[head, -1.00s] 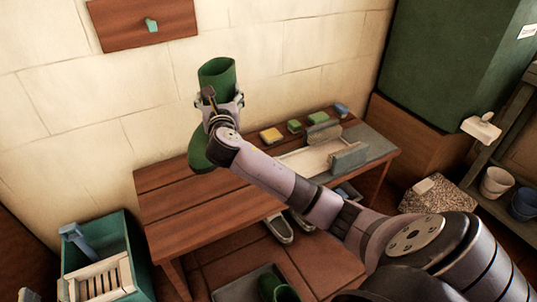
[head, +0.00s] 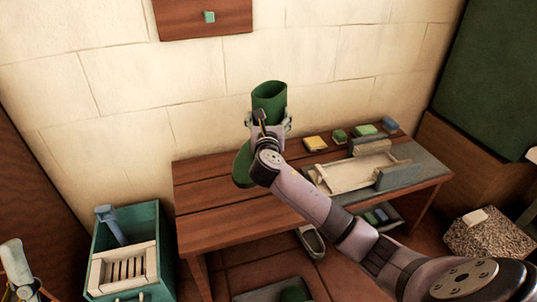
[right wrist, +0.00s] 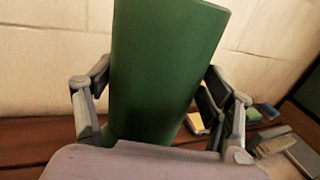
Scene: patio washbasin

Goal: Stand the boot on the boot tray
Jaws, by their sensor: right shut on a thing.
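The green boot (head: 269,98) is roughly upright in my right gripper (head: 268,128), whose fingers are shut on its shaft. Its foot (head: 242,165) hangs to the lower left in front of the bench top; I cannot tell whether it touches. In the right wrist view the boot shaft (right wrist: 165,65) stands between the two fingers. A grey tray (head: 268,294) on the floor is cut off by the bottom edge, with another green boot (head: 293,295) partly visible in it. Part of what looks like my left gripper (head: 15,265) shows at the lower left; its jaws are unclear.
The wooden bench (head: 205,222) runs along the wall, its left half bare. A pale wooden tray (head: 350,177), brushes and several coloured blocks lie on its right. A teal crate (head: 150,215) stands left of the bench. Pale shoes (head: 311,241) lie beneath it.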

